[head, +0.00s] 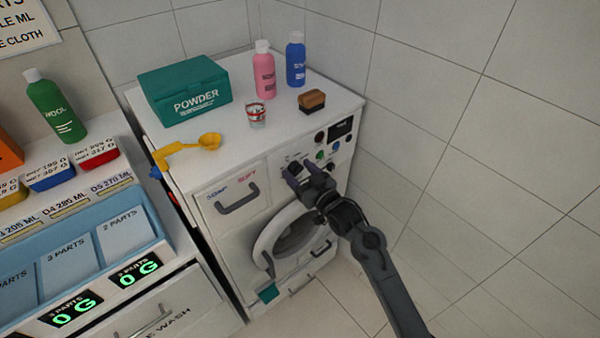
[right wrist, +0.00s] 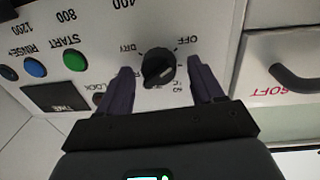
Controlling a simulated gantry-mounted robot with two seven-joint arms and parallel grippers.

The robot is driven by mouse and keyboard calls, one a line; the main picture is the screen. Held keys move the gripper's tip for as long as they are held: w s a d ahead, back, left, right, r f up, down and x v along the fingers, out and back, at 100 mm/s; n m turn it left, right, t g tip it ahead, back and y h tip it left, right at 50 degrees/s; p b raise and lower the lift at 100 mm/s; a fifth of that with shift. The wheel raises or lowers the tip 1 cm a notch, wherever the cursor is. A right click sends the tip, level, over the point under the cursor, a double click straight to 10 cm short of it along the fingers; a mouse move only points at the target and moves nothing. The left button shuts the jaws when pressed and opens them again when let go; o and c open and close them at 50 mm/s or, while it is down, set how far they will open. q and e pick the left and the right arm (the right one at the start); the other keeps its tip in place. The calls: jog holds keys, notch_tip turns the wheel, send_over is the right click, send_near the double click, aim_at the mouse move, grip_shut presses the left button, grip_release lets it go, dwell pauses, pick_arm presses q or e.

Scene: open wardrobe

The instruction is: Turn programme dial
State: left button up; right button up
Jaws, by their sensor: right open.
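The programme dial (right wrist: 158,68) is a round black knob on the washing machine's white front panel, with printed labels around it, among them OFF and DRY. It shows upside down in the right wrist view. My right gripper (right wrist: 162,78) is open, with one dark finger on each side of the dial and visible gaps between. In the head view my right gripper (head: 299,170) reaches the panel from the lower right and partly covers the dial. I cannot tell exactly which label the dial points at. My left gripper is not in view.
A green START button (right wrist: 75,61) and a blue RINSE button (right wrist: 35,67) sit beside the dial. The drawer handle (head: 238,199) and round door (head: 288,234) are close by. A powder box (head: 185,90), bottles and a brush (head: 312,100) stand on top.

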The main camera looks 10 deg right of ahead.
jog(key=shift+c, duration=0.5)
jog(key=c, duration=0.9)
jog(key=shift+r+m+p, duration=0.2)
jog(key=shift+m+p, duration=0.3)
jog(key=shift+p, duration=0.4)
jog(key=shift+c, duration=0.2)
jog(key=m+p, duration=0.4)
jog(key=shift+d+r+p, duration=0.1)
jog(key=shift+r+p, duration=0.05)
jog(key=shift+p, duration=0.25)
jog(key=m+p, duration=0.2)
jog(key=shift+w+m, duration=0.1)
jog(key=shift+m, duration=0.3)
jog(key=shift+f+m+g+p, duration=0.2)
jog(key=shift+m+g+p, duration=0.2)
jog(key=shift+m+p, duration=0.4)
